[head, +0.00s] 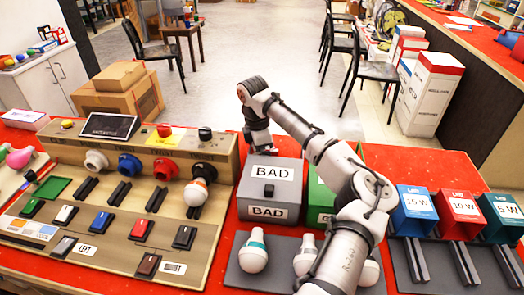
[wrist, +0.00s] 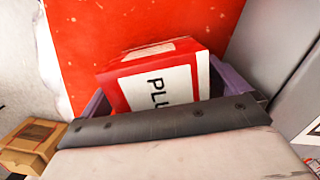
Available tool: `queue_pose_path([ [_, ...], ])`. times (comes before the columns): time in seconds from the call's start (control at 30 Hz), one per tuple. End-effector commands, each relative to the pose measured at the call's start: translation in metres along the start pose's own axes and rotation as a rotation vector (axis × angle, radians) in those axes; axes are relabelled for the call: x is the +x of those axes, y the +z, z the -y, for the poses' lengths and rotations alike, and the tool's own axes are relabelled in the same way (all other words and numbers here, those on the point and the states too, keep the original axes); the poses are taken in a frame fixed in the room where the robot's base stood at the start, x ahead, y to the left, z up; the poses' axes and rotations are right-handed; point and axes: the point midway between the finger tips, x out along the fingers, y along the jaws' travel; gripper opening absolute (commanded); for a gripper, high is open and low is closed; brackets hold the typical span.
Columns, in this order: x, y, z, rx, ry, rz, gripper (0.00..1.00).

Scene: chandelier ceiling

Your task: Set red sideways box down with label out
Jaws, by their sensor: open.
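A red box (wrist: 160,75) with a white label lies in the wrist view, on or just above a red surface (wrist: 110,25). The label shows the dark letters "PLU", running sideways, and the rest is cut off by my wrist housing. My gripper (wrist: 162,92) has a purple finger on each side of the box, and the jaws are open around it. Whether the box touches the surface, I cannot tell. In the head view the gripper end is down behind the grey BAD box (head: 283,215), and the red box is hidden there.
A long panel (head: 200,240) with bulbs and switches fills the left. A green box (head: 318,192) stands beside the BAD box. Loose bulbs (head: 253,250) lie in front. Blue (head: 415,223), red (head: 462,222) and teal (head: 507,228) bins stand at right. Red tabletop is bare behind them.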

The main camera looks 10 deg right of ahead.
Motion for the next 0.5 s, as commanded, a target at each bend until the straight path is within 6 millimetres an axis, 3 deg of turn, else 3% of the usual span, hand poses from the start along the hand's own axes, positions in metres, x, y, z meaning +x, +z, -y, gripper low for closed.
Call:
queue_pose_path([
  [0.27,0.0035,0.0001,0.0002,0.0,0.0,0.0,0.99],
  [0.5,0.0032,0.0001,0.0001,0.0,0.0,0.0,0.67],
])
